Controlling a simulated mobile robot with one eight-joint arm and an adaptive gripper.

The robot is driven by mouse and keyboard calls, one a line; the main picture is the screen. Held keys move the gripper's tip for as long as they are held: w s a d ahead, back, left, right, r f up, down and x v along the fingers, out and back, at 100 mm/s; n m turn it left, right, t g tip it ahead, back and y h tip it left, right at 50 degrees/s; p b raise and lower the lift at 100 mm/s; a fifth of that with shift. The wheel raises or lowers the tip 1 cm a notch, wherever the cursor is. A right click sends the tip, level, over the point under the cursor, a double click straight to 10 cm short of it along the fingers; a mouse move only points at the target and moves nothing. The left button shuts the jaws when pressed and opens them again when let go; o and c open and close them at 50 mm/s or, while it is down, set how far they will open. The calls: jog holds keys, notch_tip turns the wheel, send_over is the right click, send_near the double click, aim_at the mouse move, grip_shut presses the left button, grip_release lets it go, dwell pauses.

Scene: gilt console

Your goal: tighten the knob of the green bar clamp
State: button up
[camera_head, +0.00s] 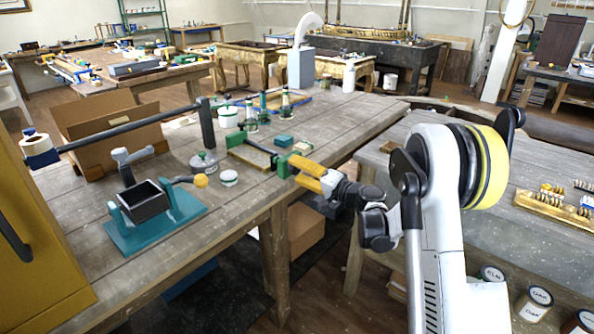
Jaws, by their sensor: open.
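A green bar clamp (284,166) sits at the near right edge of the grey wooden workbench, by a flat framed piece (248,157). A green part also shows at the far left corner of that piece. The fingertips are close beside the clamp's green end at the bench edge. I cannot tell whether they touch it. The knob is not clearly visible; the fingers may cover it.
On the workbench (110,285) stand a teal vise (160,220), a lidded jar (203,163), a small white-lidded tin (229,178), a teal block (284,141), a white tub (228,116) and a cardboard box (110,130). A yellow cabinet (35,240) stands at left. Another bench (480,235) is at right.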

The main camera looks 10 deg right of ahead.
jog(key=v, duration=1.1)
jog(key=shift+s+d, duration=0.2)
jog(key=shift+s, duration=0.15)
